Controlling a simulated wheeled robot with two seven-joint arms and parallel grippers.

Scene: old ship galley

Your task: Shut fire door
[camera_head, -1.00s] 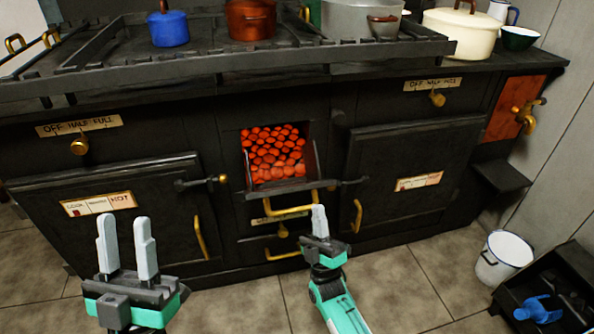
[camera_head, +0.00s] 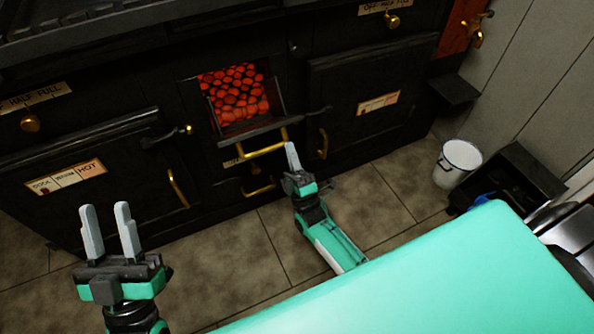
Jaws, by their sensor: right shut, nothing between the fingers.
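The fire door (camera_head: 246,129) is hinged down below the fire opening and stands open, with glowing red coals (camera_head: 234,92) showing behind it. Its brass handle (camera_head: 263,150) sticks out at the front edge. My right gripper (camera_head: 291,156) is shut and empty, upright just right of the handle's right end; whether it touches the handle I cannot tell. My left gripper (camera_head: 107,232) is open and empty, raised in front of the left oven door (camera_head: 84,178), well away from the fire door.
A right oven door (camera_head: 368,88) and a lower brass drawer handle (camera_head: 258,188) flank the fire opening. A white bucket (camera_head: 457,163) and a dark crate (camera_head: 513,177) stand on the tiled floor at right. My own teal part covers the lower right.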

